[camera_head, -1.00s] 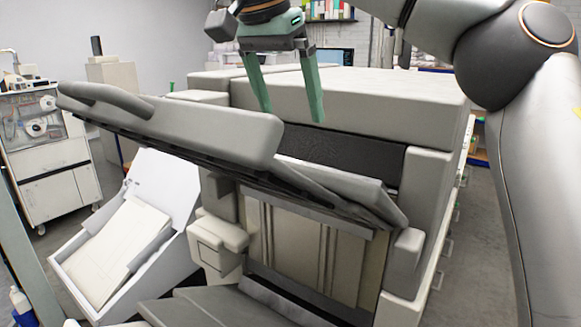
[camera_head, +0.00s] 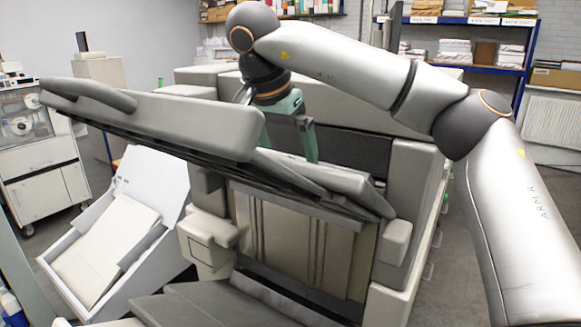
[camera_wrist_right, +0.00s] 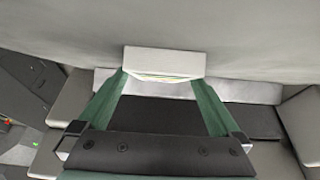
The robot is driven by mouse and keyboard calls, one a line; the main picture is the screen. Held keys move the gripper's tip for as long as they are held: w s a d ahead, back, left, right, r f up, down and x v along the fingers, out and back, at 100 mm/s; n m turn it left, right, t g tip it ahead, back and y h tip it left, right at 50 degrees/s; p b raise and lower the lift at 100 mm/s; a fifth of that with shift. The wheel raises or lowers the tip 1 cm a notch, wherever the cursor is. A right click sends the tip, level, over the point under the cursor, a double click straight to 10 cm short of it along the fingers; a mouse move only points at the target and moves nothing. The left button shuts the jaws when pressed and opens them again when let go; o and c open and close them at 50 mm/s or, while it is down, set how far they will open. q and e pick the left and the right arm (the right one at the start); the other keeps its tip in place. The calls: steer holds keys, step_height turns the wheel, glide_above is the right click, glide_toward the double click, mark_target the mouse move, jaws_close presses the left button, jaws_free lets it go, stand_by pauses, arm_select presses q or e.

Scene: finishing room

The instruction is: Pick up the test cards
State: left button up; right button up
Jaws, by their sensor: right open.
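A pale stack with thin coloured lines along its lower edge, which looks like the test cards (camera_wrist_right: 164,62), shows in the right wrist view just beyond and between my fingertips. My right gripper (camera_wrist_right: 162,82) is open, with its green fingers apart on either side of the stack's near edge. I cannot tell whether they touch it. In the head view my right gripper (camera_head: 290,147) reaches down behind the raised grey cover (camera_head: 190,122), which hides part of its fingers and the cards. My left gripper is not in view.
The large grey machine (camera_head: 410,190) surrounds the right gripper, with a dark recess behind it. A white open tray (camera_head: 150,180) holding a cream sheet stands at the left. Blue shelving (camera_head: 470,20) is at the back right. Grey floor is clear on the right.

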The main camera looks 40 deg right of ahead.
steer(key=c, duration=1.4)
steer(key=shift+r, duration=0.1)
